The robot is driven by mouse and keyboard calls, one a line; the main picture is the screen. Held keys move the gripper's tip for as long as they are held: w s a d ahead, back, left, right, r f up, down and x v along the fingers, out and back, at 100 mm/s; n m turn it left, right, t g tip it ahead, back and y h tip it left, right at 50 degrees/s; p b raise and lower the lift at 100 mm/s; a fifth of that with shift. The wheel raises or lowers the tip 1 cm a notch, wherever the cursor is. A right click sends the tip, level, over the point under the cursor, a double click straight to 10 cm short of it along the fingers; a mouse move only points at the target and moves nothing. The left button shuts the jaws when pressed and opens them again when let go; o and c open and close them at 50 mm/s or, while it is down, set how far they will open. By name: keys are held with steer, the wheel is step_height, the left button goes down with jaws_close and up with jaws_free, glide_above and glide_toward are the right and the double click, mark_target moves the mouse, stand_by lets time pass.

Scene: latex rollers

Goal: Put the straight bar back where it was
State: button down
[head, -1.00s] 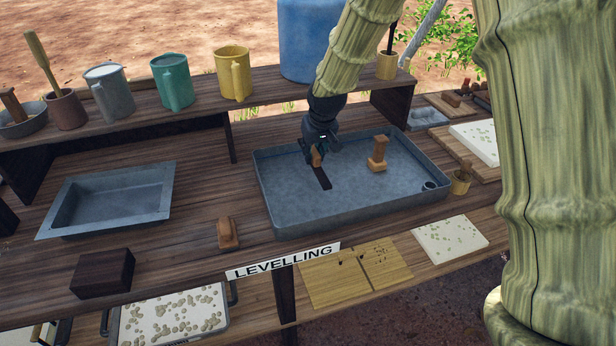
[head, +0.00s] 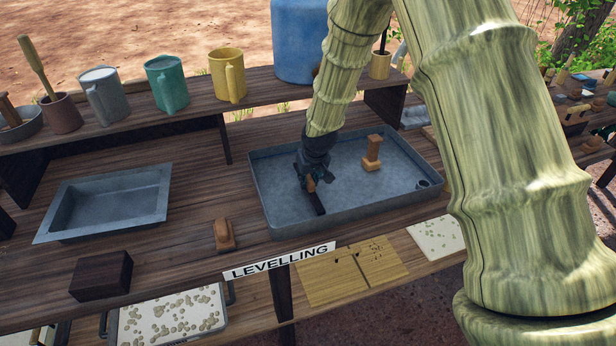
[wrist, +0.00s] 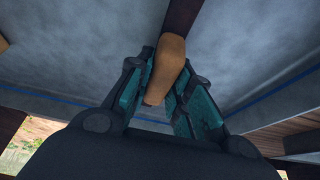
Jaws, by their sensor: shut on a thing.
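The straight bar is a dark strip (head: 317,204) with a tan wooden handle (wrist: 170,58). My gripper (head: 312,182) is shut on the handle, and its teal finger pads sit on both sides of it in the wrist view (wrist: 165,95). The dark strip (wrist: 183,18) runs out of the top of the wrist view. The bar is over the left part of the grey metal tray (head: 340,217), near its front wall. I cannot tell whether it touches the tray floor.
A wooden block-shaped tool (head: 372,155) stands in the tray, right of my gripper. Another wooden tool (head: 224,236) lies on the bench left of the tray, near a dark block (head: 101,276). An empty basin (head: 105,205) is at left. Mugs line the back shelf.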

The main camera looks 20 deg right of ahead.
steer(key=shift+f, duration=0.1)
steer(key=c, duration=1.3)
jaws_free()
steer(key=shift+b+v, duration=0.65)
steer(key=shift+v, duration=5.5)
